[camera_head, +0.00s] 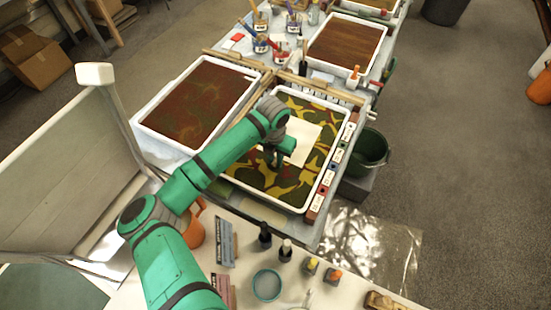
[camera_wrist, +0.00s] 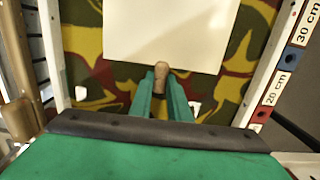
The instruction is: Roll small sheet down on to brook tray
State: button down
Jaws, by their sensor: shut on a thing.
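The small sheet (camera_head: 306,137) is cream and plain. It is over the nearer right tray (camera_head: 225,192), which is white-rimmed with an olive, yellow and red camouflage-like pattern. I see no name on this tray. In the wrist view the sheet (camera_wrist: 170,30) spans the top middle, with the pattern on both sides and below. My gripper (camera_head: 272,158) is at the sheet's near edge. Its green fingers (camera_wrist: 162,85) are shut on a short brown peg (camera_wrist: 161,68) at that edge. I cannot tell whether the sheet touches the tray's surface or hangs above it.
A marked strip (camera_head: 331,172) runs along the tray's right side. A reddish-brown tray (camera_head: 148,118) stands to the left and another (camera_head: 376,74) behind. Wooden rails (camera_head: 232,61) lie behind the camouflage tray. A green bucket (camera_head: 368,152) stands right. Bottles (camera_head: 265,238) and a round dish (camera_head: 267,284) stand in front.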

jog(key=c, duration=1.3)
grip_release()
jog(key=shift+r, duration=4.05)
jog(key=shift+f, duration=0.15)
jog(key=shift+f, duration=2.75)
jog(key=shift+r, duration=0.15)
